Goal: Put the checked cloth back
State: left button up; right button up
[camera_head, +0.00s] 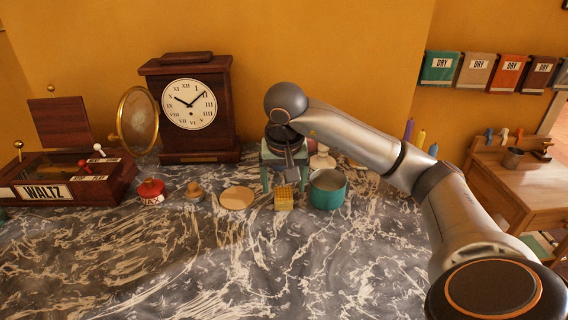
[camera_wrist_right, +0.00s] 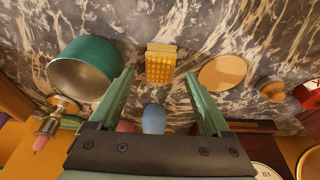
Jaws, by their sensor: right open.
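A small yellow checked block-like thing (camera_head: 283,198), which may be the folded checked cloth, lies on the marbled top; it also shows in the right wrist view (camera_wrist_right: 160,64). My right gripper (camera_head: 286,186) points down just behind it. In the right wrist view its two green fingers (camera_wrist_right: 160,76) are apart, with the yellow thing beyond and between their tips. Nothing is held between them. My left gripper is out of view.
A teal pot (camera_head: 328,190) stands close to the right of the yellow thing. A round wooden disc (camera_head: 237,198) lies to the left, then a small knobbed wooden piece (camera_head: 193,192) and a red pot (camera_head: 151,191). A clock (camera_head: 190,106) stands behind. The front marble is clear.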

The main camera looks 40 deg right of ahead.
jog(key=p+v, duration=0.3)
jog(key=v, duration=0.6)
jog(key=shift+r, duration=0.15)
